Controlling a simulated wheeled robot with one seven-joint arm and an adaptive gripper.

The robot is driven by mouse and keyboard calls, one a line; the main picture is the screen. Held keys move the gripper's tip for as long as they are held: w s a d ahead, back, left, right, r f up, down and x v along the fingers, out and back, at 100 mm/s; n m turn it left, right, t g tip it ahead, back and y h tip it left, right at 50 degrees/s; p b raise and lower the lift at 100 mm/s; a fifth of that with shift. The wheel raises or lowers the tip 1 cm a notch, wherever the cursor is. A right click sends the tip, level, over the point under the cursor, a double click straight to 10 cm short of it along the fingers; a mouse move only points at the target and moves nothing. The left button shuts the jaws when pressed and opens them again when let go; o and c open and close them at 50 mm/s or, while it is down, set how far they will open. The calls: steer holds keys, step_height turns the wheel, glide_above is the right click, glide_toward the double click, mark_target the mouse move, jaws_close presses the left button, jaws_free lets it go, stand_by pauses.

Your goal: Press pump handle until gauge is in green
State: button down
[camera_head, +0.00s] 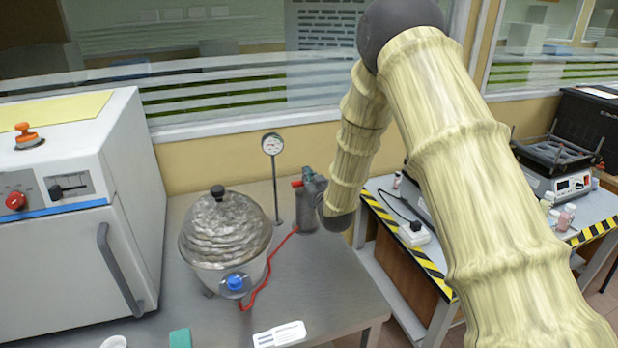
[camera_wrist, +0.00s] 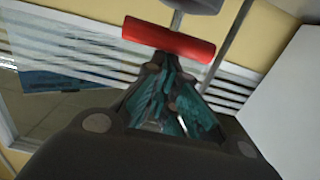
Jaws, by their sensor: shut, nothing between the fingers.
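The red pump handle (camera_wrist: 168,38) is a horizontal bar on a grey shaft in the wrist view. It also shows in the head view as a small red piece (camera_head: 297,183) beside my gripper. My gripper (camera_wrist: 163,68) is shut and empty, its fingertips at or very near the underside of the red bar; I cannot tell if they touch. The pump body is largely hard to separate from my dark gripper in the head view.
A white oven (camera_head: 75,230) is at left. A striped-edge table (camera_head: 405,235) is at right.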

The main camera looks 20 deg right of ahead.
steer(key=s+r+b, duration=0.2)
steer(key=s+r, duration=0.2)
steer(key=s, duration=0.6)
steer(key=shift+s+d+r, duration=0.15)
steer(key=shift+s+d, duration=0.05)
steer(key=shift+s, duration=0.15)
steer(key=shift+r+b, duration=0.1)
steer(key=shift+b, duration=0.3)
stand_by(0.4)
steer(key=shift+r+b, duration=1.35)
steer(key=shift+r, duration=0.3)
